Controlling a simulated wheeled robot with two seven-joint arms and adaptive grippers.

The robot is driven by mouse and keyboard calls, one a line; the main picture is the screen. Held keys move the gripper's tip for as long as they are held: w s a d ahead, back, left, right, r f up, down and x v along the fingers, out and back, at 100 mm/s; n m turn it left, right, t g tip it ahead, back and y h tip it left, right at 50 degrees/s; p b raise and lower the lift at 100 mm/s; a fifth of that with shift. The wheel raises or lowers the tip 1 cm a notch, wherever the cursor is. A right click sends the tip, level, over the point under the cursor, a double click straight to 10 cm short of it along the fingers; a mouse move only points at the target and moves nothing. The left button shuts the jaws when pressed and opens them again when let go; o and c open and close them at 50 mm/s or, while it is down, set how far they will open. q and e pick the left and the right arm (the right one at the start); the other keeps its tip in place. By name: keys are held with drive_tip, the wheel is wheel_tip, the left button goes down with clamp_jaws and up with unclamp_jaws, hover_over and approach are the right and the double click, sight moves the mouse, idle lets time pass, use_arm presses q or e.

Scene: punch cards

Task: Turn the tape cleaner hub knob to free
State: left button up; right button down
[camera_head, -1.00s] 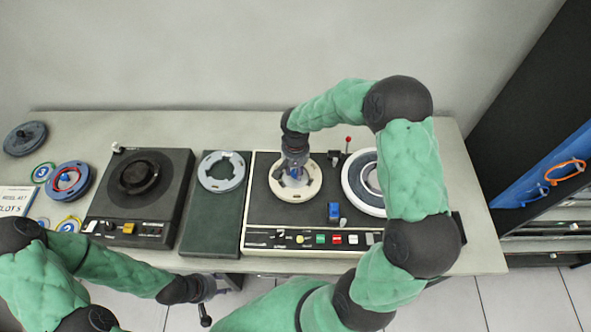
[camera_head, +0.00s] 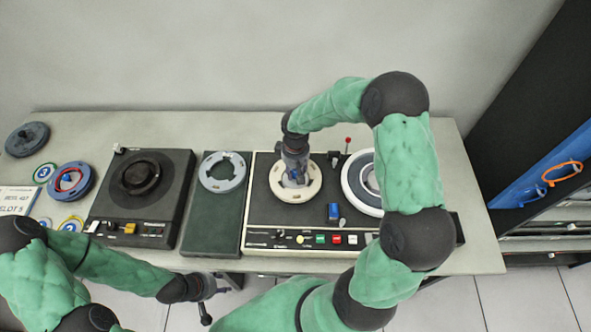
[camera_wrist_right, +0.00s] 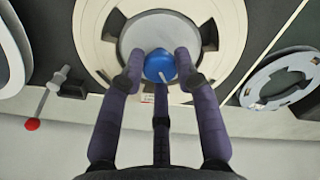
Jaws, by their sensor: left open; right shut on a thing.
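The tape cleaner (camera_head: 258,225) is the cream-edged machine with a dark top on the table's right half. A cream ring (camera_head: 311,191) sits on its left hub. In the right wrist view a blue knob (camera_wrist_right: 159,65) with a white pointer mark stands at the middle of the grey hub, inside the ring (camera_wrist_right: 228,40). My right gripper (camera_head: 295,178) points down over this hub and is shut on the blue knob; its fingers (camera_wrist_right: 160,80) surround the knob. In the head view the gripper hides most of the knob. My left gripper (camera_head: 225,287) is open and empty in front of the table's edge.
A red-tipped lever (camera_head: 348,143) and a white reel (camera_head: 358,182) are to the right of the hub. A green panel (camera_head: 212,225) with a grey ring (camera_head: 222,172) and a dark machine (camera_head: 140,200) stand left. Several reels lie at the table's left end.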

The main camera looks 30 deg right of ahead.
sight(296, 173)
idle(0.4)
drive_tip(key=c, duration=0.9)
unclamp_jaws()
drive_tip(key=shift+r, duration=0.1)
wheel_tip(296, 173, up, 12)
